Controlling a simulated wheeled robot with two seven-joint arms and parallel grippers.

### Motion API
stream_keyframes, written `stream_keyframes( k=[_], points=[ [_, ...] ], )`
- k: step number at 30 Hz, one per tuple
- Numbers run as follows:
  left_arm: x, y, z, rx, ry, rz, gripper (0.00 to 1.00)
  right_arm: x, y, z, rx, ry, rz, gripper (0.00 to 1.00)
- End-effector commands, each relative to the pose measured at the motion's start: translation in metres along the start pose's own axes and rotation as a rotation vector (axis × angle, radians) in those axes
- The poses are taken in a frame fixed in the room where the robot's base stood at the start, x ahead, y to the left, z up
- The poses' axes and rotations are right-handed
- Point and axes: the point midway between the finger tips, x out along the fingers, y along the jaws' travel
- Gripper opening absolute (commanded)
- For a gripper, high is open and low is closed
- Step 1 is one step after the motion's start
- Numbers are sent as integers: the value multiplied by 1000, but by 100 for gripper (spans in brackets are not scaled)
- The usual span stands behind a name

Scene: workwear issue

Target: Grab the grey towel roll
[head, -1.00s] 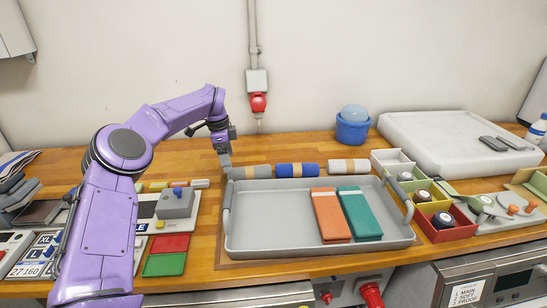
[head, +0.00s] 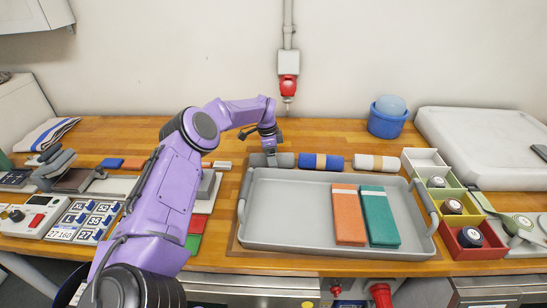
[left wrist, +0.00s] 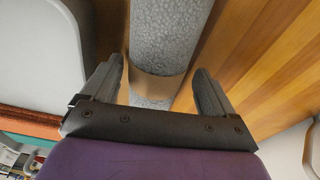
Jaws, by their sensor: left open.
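The grey towel roll (head: 286,160) lies on the wooden worktop behind the tray, the leftmost of three rolls. In the left wrist view the grey roll (left wrist: 168,35) has a tan band around it. My left gripper (head: 271,159) is over the roll, hiding part of it in the head view. In the left wrist view its two fingers (left wrist: 159,72) are open on either side of the roll near the band, with gaps between fingers and roll. My right gripper is not in view.
A blue roll (head: 313,161) and a beige roll (head: 366,162) lie to the right in the same row. The grey tray (head: 290,225) with an orange and a teal folded towel stands just in front. Small coloured boxes (head: 424,158) are at the right.

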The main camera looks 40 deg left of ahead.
Motion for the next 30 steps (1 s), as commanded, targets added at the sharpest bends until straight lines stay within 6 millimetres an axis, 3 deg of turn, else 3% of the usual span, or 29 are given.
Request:
stream_keyframes(
  k=[6,12,23,30],
  points=[
    [1,0,0,-1,2,-1,88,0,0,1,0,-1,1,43],
    [1,0,0,-1,1,-1,24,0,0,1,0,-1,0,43],
    [-2,0,0,0,0,0,24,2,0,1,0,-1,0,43],
    [-35,6,-11,3,5,-1,24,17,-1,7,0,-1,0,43]
  ],
)
